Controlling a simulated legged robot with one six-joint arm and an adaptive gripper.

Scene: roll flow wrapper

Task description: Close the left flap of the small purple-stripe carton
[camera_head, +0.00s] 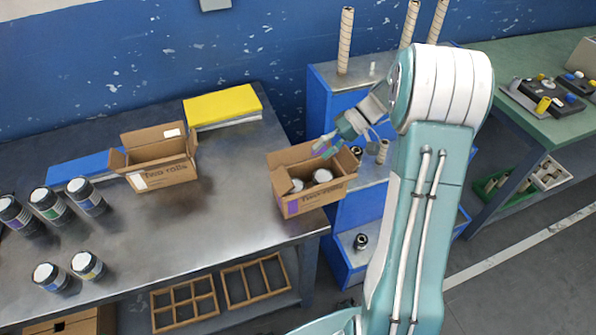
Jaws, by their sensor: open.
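The small purple-stripe carton (325,196) stands at the right end of the metal table, with its purple stripe at the lower left corner of its front. Its top is open, and its left flap (282,182) stands up and outward. White-topped cylinders (322,175) show inside it. My gripper (326,149) is open above the back right part of the carton, close to its right flap (347,160). I cannot tell whether it touches the carton. Nothing shows between its fingers.
Another open carton (165,178) stands to the left, in front of a yellow-topped stack (222,105). Several dark jars (48,205) stand at the table's left. A blue rack (340,225) with upright rolls (345,40) is close behind and right of the carton. Bare metal table (225,200) lies between the cartons.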

